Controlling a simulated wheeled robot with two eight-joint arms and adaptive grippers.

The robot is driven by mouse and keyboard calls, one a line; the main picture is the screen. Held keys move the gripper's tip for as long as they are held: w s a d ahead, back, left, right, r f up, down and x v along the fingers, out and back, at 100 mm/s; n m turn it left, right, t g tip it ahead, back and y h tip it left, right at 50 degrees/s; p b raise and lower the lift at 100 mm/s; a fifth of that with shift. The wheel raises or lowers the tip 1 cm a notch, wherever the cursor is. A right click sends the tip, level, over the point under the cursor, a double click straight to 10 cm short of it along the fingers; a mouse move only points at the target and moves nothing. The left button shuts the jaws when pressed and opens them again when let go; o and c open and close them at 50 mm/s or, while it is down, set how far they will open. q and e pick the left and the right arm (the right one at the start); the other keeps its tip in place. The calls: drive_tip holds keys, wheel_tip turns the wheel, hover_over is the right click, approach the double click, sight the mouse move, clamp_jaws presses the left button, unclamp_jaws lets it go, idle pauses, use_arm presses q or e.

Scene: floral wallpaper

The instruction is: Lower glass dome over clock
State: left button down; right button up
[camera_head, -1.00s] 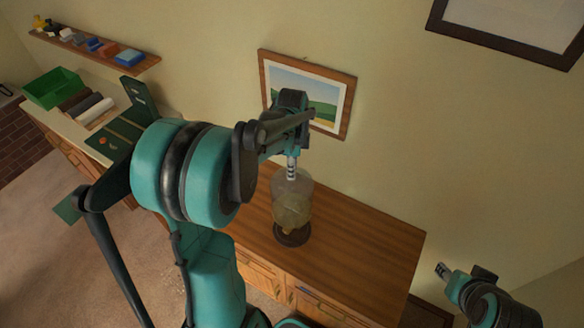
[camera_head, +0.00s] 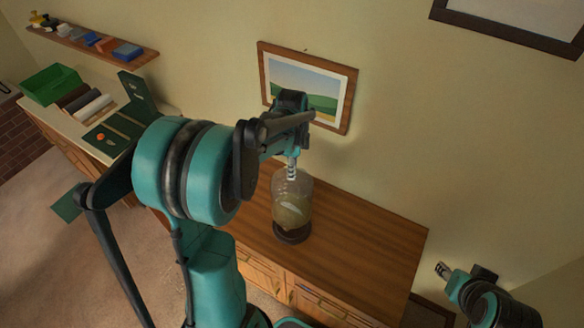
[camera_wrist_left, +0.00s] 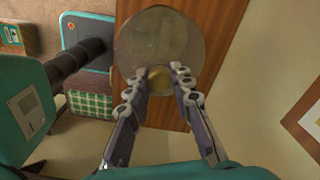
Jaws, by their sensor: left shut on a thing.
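The glass dome (camera_head: 292,187) is clear and upright in the head view, with the yellowish clock (camera_head: 291,212) showing through it. A dark round base (camera_head: 291,236) stands below on the wooden cabinet top. My left gripper (camera_head: 292,176) is at the top of the dome, shut on its knob. In the left wrist view the two fingertips (camera_wrist_left: 160,75) close on the brass-coloured knob, with the round dome (camera_wrist_left: 158,35) beyond. Whether the dome's rim touches the base cannot be told. My right gripper (camera_head: 442,270) is at the lower right, away from the dome; its jaw state is unclear.
The wooden cabinet top (camera_head: 360,240) is clear to the right of the dome. A framed landscape picture (camera_head: 335,90) hangs on the wall behind my left gripper. A side counter with a green bin (camera_head: 50,85) and a wall shelf (camera_head: 140,61) are at the left.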

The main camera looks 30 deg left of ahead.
use_arm(q)
drive_tip(key=shift+f+b, duration=0.45)
drive_tip(key=shift+f, duration=0.2)
drive_tip(key=shift+f+b, duration=1.25)
drive_tip(key=shift+f, duration=0.4)
drive_tip(key=shift+f+b, duration=1.35)
drive_tip(key=shift+f, duration=0.05)
drive_tip(key=shift+f+b, duration=0.8)
drive_tip(key=shift+f, duration=0.15)
